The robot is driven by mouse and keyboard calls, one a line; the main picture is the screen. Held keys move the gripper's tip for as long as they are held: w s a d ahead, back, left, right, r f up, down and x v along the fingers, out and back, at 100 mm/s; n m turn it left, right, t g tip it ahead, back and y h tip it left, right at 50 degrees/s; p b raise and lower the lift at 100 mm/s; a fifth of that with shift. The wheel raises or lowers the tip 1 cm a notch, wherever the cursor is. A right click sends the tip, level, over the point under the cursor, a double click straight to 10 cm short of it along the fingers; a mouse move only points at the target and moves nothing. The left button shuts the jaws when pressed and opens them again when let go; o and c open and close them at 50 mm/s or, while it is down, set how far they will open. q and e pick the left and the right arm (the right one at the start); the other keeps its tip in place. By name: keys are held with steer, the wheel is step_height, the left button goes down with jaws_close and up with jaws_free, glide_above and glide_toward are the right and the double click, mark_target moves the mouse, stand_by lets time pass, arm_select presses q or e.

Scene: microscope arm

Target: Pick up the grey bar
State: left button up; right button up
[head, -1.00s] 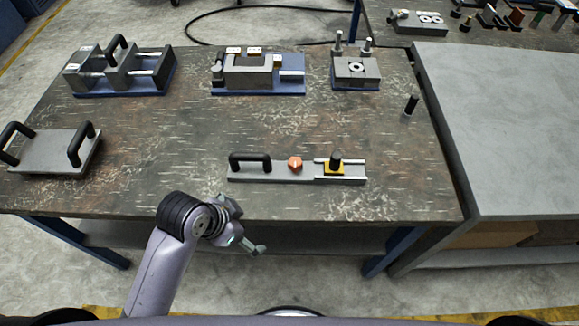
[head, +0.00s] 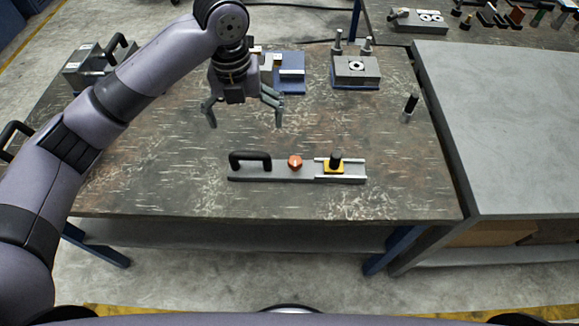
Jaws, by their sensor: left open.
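The grey bar (head: 268,175) lies flat near the front middle of the worktable. My left gripper (head: 244,120) is open and empty, fingers pointing down, above the table and behind the bar's handle in the picture. It does not touch the bar. My right gripper is out of view.
My left arm partly hides fixtures on the left. A blue-based fixture (head: 291,74) is partly behind the gripper. A grey block with two posts (head: 355,70) stands at the back. A black peg (head: 410,107) stands at right. The table (head: 200,180) is clear around the bar.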

mark_target(249, 152)
arm_select(q)
steer(key=shift+m, duration=0.6)
steer(key=f, duration=0.3)
steer(key=f+p, duration=0.1)
steer(key=f, duration=0.2)
steer(key=a+f+p, duration=0.1)
steer(key=f, duration=0.3)
steer(key=shift+w+a, duration=0.1)
steer(key=shift+w, duration=0.3)
steer(key=f+p, duration=0.2)
steer(key=f, duration=0.3)
steer(key=shift+w+f, duration=0.15)
steer(key=shift+w, duration=0.05)
steer(key=shift+c, duration=0.4)
steer(key=c, duration=1.6)
steer(key=shift+w, duration=0.15)
steer(key=shift+c, duration=0.4)
